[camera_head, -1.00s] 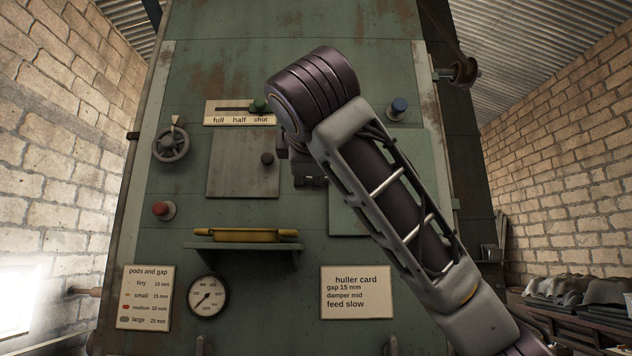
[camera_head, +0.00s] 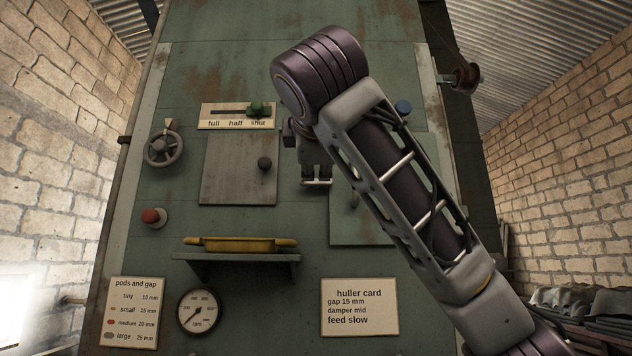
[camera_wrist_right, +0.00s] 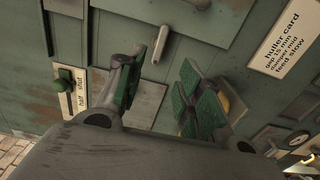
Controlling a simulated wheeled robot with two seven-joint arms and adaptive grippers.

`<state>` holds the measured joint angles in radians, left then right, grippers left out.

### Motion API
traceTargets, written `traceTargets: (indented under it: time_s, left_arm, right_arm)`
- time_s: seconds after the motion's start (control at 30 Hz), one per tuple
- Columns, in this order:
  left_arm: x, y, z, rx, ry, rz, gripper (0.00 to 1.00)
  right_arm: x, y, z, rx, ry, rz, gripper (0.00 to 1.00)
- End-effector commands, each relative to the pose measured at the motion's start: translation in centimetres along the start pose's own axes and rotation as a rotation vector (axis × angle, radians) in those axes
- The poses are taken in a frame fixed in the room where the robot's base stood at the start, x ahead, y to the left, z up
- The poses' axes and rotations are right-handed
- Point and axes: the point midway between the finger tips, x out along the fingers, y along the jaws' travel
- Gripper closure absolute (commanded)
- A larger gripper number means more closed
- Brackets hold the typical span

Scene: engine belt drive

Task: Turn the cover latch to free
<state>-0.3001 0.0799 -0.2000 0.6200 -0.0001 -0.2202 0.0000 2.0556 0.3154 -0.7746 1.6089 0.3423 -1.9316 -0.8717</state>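The green cover panel (camera_head: 345,228) is on the machine front, partly hidden behind my right arm. In the right wrist view the lever (camera_wrist_right: 164,44) slants on the green panel (camera_wrist_right: 205,35), beyond the fingers. My left gripper is out of view.
Left of the gripper are a grey plate with a dark knob (camera_head: 238,185), a slider at shut (camera_head: 257,108), a handwheel (camera_head: 163,148) and a red button (camera_head: 153,217). A shelf (camera_head: 240,256) holding a yellow tool juts out below. A blue button (camera_head: 403,107) is upper right.

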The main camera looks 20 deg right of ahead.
Motion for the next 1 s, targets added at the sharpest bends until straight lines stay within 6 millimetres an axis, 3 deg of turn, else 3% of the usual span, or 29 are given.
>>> traceTargets:
  time_s: [1.0]
  left_arm:
    - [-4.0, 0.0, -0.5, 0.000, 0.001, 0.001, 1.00]
  right_arm:
    - [11.9, 0.1, 0.0, 0.000, -0.001, -0.001, 0.63]
